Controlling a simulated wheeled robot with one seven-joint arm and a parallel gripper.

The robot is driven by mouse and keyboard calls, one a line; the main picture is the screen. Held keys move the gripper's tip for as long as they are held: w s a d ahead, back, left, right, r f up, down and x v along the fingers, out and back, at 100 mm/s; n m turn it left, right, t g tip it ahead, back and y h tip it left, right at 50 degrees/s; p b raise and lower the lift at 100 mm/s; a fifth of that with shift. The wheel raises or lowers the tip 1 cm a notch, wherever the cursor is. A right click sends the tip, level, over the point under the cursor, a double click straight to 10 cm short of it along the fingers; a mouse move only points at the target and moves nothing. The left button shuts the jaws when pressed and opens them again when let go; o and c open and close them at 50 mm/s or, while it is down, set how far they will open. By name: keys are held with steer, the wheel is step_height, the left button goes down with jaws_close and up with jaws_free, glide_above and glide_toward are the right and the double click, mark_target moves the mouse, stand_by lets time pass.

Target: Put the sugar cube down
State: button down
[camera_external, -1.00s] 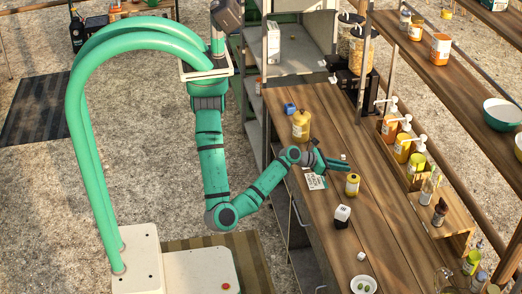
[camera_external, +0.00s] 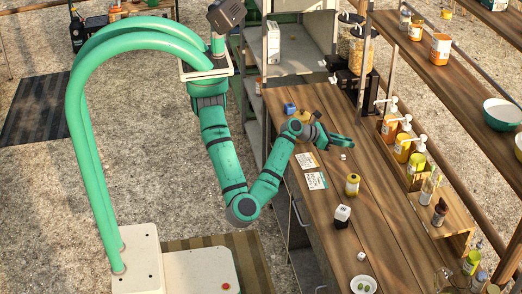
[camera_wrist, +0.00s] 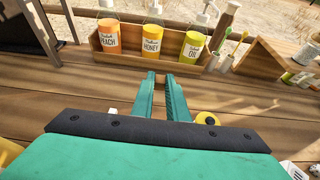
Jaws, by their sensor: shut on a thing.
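My gripper (camera_external: 346,143) reaches over the wooden counter from the left, fingers pointing right toward the bottle rack. In the wrist view my gripper (camera_wrist: 161,77) has its two green fingers close together, shut on the sugar cube. The cube itself is hidden between the fingers. A small white cube (camera_external: 343,156) lies on the counter just below the fingertips in the external view. Another small white cube (camera_external: 361,256) lies near the front. A small white thing (camera_wrist: 113,111) sits left of the fingers in the wrist view.
A yellow jar (camera_external: 352,185) and a black-and-white box (camera_external: 342,216) stand nearby. Two cards (camera_external: 317,181) lie at the counter's left edge. A rack (camera_wrist: 125,65) of pump bottles stands ahead. A plate (camera_external: 363,285) is at the front. Bare wood lies between gripper and rack.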

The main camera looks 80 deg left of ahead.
steer(key=d+m+h, duration=0.1)
steer(key=d, duration=0.2)
steer(key=d+m+g+h, duration=0.1)
steer(key=d+m+h, duration=0.1)
steer(key=d, duration=0.2)
steer(key=w+d+m+h, duration=0.1)
steer(key=d+h, duration=0.1)
steer(key=d, duration=0.1)
steer(key=shift+d+f, duration=0.2)
steer(key=shift+d, duration=0.05)
steer(key=s+d+m+g+h, duration=0.3)
steer(key=d+m+h, duration=0.15)
steer(key=d, duration=0.45)
glide_above(353, 206)
step_height(353, 206, down, 11)
steer(key=shift+w+r, duration=0.1)
steer(key=shift+r, duration=0.1)
steer(key=shift+a+f, duration=0.1)
steer(key=shift+f, duration=1.95)
steer(key=shift+f, duration=0.15)
steer(key=c, duration=2)
jaws_free()
